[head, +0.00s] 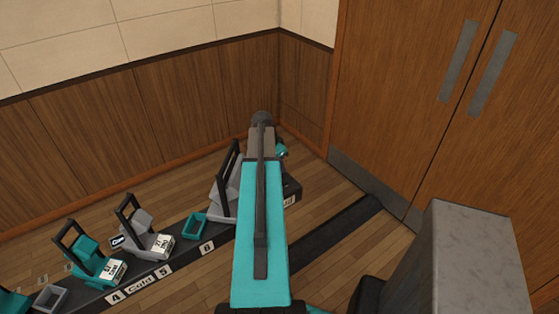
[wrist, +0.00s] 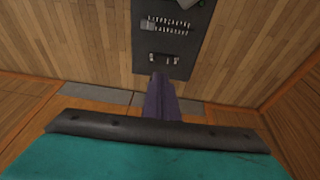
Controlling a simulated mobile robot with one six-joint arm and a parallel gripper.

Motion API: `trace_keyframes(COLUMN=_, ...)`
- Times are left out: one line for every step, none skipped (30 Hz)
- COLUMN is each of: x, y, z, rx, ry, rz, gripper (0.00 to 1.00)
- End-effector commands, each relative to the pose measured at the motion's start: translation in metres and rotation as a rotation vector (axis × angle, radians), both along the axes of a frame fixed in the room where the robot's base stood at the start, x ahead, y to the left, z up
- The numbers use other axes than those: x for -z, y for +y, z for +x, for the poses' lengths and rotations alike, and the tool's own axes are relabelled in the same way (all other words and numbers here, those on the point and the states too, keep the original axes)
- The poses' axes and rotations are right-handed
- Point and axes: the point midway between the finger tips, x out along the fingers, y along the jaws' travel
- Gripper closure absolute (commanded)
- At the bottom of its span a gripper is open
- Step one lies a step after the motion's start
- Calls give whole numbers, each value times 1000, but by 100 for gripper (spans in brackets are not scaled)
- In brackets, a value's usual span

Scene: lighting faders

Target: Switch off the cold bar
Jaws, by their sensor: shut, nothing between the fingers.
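A long dark bar (head: 188,240) lies across the floor in the head view, with white labels including "4", "Cold" (head: 139,285), "5" and "6". Teal and grey lamp-like units with black yokes stand along it. In the wrist view a dark panel (wrist: 184,45) carries rows of small pale marks or controls (wrist: 169,25) and a separate raised strip (wrist: 163,58). My gripper (wrist: 158,77) is shut and empty, its purple fingers pointing at the panel's near end. I cannot tell whether the tip touches it. In the head view my teal arm hides part of the bar.
Wooden double doors (head: 400,110) stand at the right and a panelled wall (head: 160,105) at the back. A grey block (head: 475,255) stands at the lower right. A dark strip (head: 335,238) lies on the wooden floor, which is mostly clear near the doors.

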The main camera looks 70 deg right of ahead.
Motion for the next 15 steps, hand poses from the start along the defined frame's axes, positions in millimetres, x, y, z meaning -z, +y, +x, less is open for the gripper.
trace_keyframes(x=4, y=-1, z=-1, rx=1, ry=1, rz=2, gripper=100)
trace_keyframes(x=7, y=-2, z=-2, rx=1, ry=1, rz=2, gripper=100)
trace_keyframes(x=10, y=-3, z=-2, rx=1, ry=1, rz=2, gripper=100)
trace_keyframes(x=13, y=-4, z=-3, rx=1, ry=1, rz=2, gripper=100)
trace_keyframes(x=16, y=-4, z=-4, rx=1, ry=1, rz=2, gripper=100)
trace_keyframes(x=19, y=-4, z=-4, rx=1, ry=1, rz=2, gripper=100)
trace_keyframes(x=21, y=-4, z=-5, rx=1, ry=1, rz=2, gripper=100)
trace_keyframes(x=24, y=-4, z=-5, rx=1, ry=1, rz=2, gripper=100)
trace_keyframes(x=27, y=-3, z=-5, rx=1, ry=1, rz=2, gripper=100)
trace_keyframes(x=30, y=-3, z=-6, rx=1, ry=1, rz=2, gripper=100)
trace_keyframes(x=32, y=-3, z=-6, rx=1, ry=1, rz=2, gripper=100)
trace_keyframes(x=36, y=-3, z=-7, rx=1, ry=1, rz=2, gripper=100)
trace_keyframes(x=38, y=-2, z=-7, rx=1, ry=1, rz=2, gripper=100)
trace_keyframes(x=40, y=-3, z=-7, rx=1, ry=2, rz=1, gripper=100)
trace_keyframes(x=43, y=-3, z=-7, rx=1, ry=2, rz=1, gripper=100)
